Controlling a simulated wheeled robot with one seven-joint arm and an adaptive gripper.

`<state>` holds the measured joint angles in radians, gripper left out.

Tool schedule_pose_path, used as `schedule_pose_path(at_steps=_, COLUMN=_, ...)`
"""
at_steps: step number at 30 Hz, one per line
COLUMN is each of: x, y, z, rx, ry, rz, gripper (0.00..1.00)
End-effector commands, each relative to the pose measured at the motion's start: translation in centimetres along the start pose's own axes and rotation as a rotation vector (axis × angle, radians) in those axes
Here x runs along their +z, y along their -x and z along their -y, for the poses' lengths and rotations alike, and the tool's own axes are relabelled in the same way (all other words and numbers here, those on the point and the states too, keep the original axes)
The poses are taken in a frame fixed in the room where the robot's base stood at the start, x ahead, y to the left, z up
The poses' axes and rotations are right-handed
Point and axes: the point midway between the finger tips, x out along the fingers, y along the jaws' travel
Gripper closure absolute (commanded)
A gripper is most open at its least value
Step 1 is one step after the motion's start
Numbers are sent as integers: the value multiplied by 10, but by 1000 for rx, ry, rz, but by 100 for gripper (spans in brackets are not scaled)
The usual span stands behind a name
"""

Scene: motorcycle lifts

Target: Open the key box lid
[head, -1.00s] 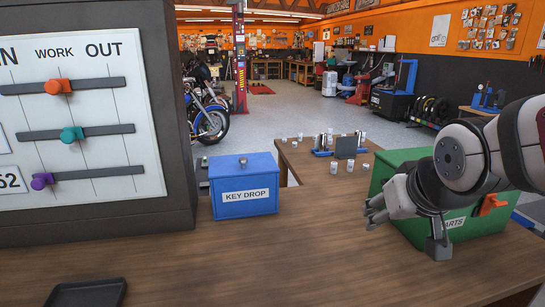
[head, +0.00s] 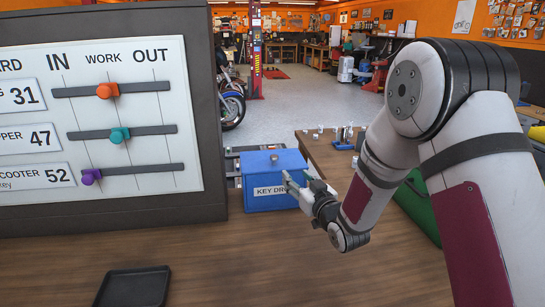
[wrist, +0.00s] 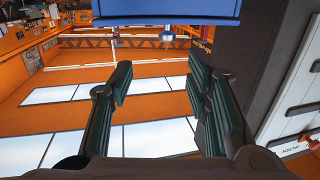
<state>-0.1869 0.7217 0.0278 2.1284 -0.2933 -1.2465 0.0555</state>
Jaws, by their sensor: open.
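The key box is a blue box (head: 262,198) with a "KEY DROP" label, standing on the wooden counter in the middle of the head view. Its lid (head: 272,163) is down, with a small round knob (head: 273,157) on top. My gripper (head: 297,180) is at the box's right front and hides the end of the label. The wrist view is upside down. There my gripper (wrist: 161,85) has its fingers spread with nothing between them. The blue box (wrist: 170,10) shows at the top edge, with its knob (wrist: 166,37) beyond the fingertips. Whether the fingers touch the box cannot be told.
A dark-framed board (head: 120,55) with coloured sliders stands close on the left. A black tray (head: 132,287) lies on the counter front. A green box (head: 420,212) is partly behind my arm. The counter (head: 240,255) before the blue box is clear.

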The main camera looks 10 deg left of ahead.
Motion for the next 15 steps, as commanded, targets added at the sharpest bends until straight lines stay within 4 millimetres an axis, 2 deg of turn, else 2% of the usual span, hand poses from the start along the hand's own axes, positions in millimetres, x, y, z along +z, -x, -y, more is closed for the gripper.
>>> schedule_pose_path(at_steps=8, x=5, y=-10, z=9, rx=-21, ry=-10, rz=-42, gripper=56)
schedule_pose_path(at_steps=15, x=4, y=-51, z=10, rx=-21, ry=-8, rz=-42, gripper=56)
